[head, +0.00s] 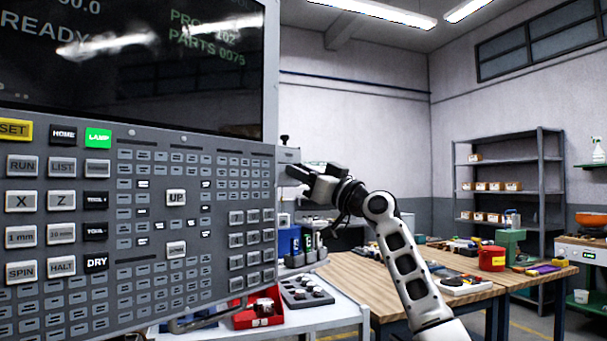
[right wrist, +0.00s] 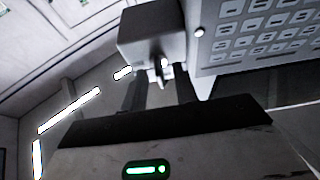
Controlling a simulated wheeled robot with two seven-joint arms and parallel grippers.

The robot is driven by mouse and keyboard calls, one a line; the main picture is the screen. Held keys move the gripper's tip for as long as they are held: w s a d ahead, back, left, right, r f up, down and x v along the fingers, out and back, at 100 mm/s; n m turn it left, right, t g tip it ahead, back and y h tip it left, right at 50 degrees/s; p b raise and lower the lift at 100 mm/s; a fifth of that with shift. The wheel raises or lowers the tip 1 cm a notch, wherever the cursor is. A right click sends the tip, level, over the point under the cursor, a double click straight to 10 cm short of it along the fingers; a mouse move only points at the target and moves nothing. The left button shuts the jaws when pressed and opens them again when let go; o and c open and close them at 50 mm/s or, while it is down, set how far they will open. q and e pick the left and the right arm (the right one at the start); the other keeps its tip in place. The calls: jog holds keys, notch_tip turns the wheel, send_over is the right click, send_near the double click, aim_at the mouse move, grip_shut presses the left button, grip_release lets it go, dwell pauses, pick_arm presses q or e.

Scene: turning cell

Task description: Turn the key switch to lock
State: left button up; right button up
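The key switch is a small grey box (right wrist: 152,35) at the edge of the control panel in the right wrist view. Its small, pale key (right wrist: 164,70) sticks out of the near face. In the head view the box (head: 288,156) shows at the panel's right edge, and the key cannot be made out. My right gripper (head: 294,175) is at the box, just below it. In the right wrist view its two dark fingers (right wrist: 160,88) are apart, one on each side of the key, with gaps visible. My left gripper is not in view.
The large control panel (head: 222,165) with many buttons and a screen fills the left. Below it stand a red bin (head: 244,318) and a grey tray (head: 290,298) on a white bench. A wooden workbench (head: 360,285) with tools stands behind my right arm.

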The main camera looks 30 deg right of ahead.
jog(key=shift+s+f, duration=0.1)
